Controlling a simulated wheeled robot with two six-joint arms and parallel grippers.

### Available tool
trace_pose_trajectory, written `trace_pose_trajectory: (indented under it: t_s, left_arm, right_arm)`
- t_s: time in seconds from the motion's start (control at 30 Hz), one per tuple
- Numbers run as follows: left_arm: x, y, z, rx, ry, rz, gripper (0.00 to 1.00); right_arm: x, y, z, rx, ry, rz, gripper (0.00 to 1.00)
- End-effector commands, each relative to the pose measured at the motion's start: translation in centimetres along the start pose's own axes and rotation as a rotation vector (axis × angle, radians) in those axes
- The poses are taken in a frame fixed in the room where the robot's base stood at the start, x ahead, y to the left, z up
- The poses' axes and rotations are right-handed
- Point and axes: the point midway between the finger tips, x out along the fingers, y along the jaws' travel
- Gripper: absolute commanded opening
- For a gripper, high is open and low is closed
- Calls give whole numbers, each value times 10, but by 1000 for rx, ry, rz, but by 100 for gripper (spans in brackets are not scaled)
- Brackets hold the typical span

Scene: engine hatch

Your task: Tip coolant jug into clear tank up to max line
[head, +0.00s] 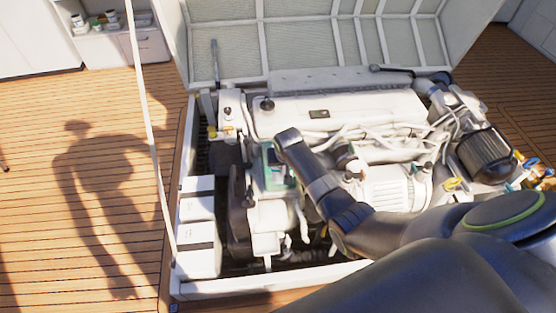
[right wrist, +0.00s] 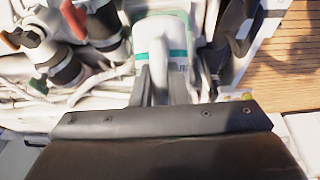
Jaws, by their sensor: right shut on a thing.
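The coolant jug is white with a green band (right wrist: 150,54) in the right wrist view. My right gripper (right wrist: 163,88) is shut on its handle, one dark finger on each side. In the head view the jug (head: 271,178) shows only in part, as a green-edged shape by my right wrist, over the left part of the engine. The jug's mouth and its tilt cannot be made out. I cannot pick out the clear tank or its max line for sure. My left gripper is not in view.
The white engine (head: 330,107) with hoses and pipes fills the open hatch. The raised hatch lid (head: 300,45) stands behind it. White boxes (head: 198,230) line the left side. A pale pole (head: 146,120) slants down at left. The wooden deck (head: 40,200) is clear.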

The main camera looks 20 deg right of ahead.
Motion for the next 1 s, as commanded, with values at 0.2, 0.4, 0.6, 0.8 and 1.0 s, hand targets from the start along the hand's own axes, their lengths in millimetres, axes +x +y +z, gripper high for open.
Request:
trace_pose_trajectory:
  t_s: [0.2,0.4,0.6,0.8,1.0]
  left_arm:
    - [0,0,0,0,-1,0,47]
    - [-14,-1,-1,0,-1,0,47]
    - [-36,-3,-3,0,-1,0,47]
    - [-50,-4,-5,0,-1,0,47]
    - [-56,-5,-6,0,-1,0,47]
  right_arm:
    - [-1,0,-2,0,10,-1,0]
    - [-9,0,5,2,39,-1,0]
    - [-22,1,23,3,127,-3,0]
    - [-35,2,42,6,221,-4,0]
    - [-43,3,55,6,296,-4,0]
